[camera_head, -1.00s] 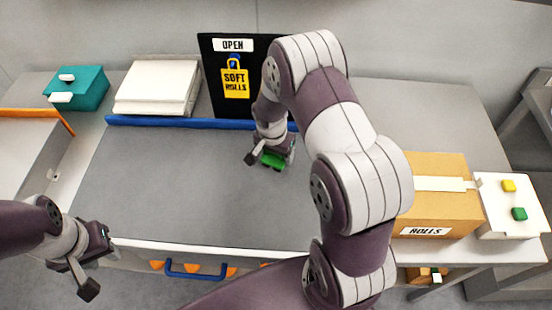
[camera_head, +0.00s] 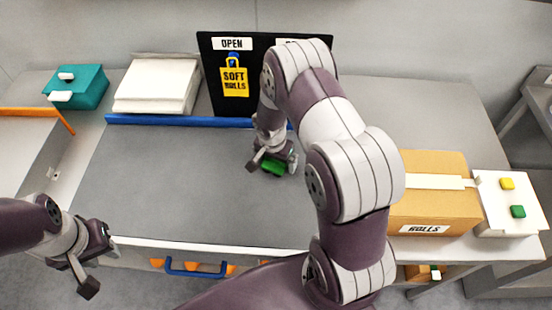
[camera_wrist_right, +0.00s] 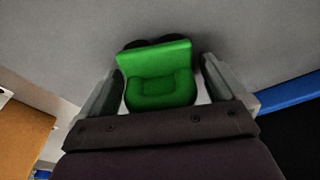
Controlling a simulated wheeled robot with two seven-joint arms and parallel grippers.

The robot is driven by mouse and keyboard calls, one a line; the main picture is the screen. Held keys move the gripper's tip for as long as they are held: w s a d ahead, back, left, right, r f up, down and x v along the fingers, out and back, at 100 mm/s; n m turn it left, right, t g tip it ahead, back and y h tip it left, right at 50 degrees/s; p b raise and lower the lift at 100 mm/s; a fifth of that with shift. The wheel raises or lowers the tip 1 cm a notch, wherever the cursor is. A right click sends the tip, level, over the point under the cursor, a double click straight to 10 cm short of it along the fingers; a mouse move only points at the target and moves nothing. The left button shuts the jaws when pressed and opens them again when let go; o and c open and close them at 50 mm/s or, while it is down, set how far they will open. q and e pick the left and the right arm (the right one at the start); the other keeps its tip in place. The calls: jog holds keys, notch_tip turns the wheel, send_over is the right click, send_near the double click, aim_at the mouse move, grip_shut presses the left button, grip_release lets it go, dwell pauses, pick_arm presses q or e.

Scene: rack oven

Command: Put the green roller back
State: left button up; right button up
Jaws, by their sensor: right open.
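The green roller (camera_head: 273,169) lies on the grey work surface (camera_head: 180,180), partly hidden by my right gripper in the head view. In the right wrist view the green roller (camera_wrist_right: 162,78) shows a green body with dark round parts at its far side. My right gripper (camera_head: 272,160) is open directly over it, and in the wrist view its fingers (camera_wrist_right: 165,85) stand on either side of it with small gaps visible. My left gripper (camera_head: 92,268) is empty at the front left, off the front edge of the surface; its jaw opening is unclear.
A black board (camera_head: 222,90) with an OPEN sign and a yellow SOFT ROLLS tag stands behind a blue bar (camera_head: 160,120). A cardboard ROLLS box (camera_head: 440,207) and a white button box (camera_head: 508,215) stand right. White stacked items (camera_head: 155,88) and a teal box (camera_head: 85,92) sit at the back left.

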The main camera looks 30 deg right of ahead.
aim_at(273, 166)
notch_tip(273, 166, up, 12)
jog(key=s+a+b, duration=0.1)
jog(key=a+b, duration=0.1)
jog(key=s+a+r+n, duration=0.2)
jog(key=s+a+n, duration=0.1)
jog(key=s+n, duration=0.2)
jog(key=s+a+r+n+y, duration=0.1)
jog(key=s+a+r+n, duration=0.1)
jog(key=s+n, duration=0.4)
jog(key=shift+s+a, duration=0.65)
jog(key=shift+s, duration=0.15)
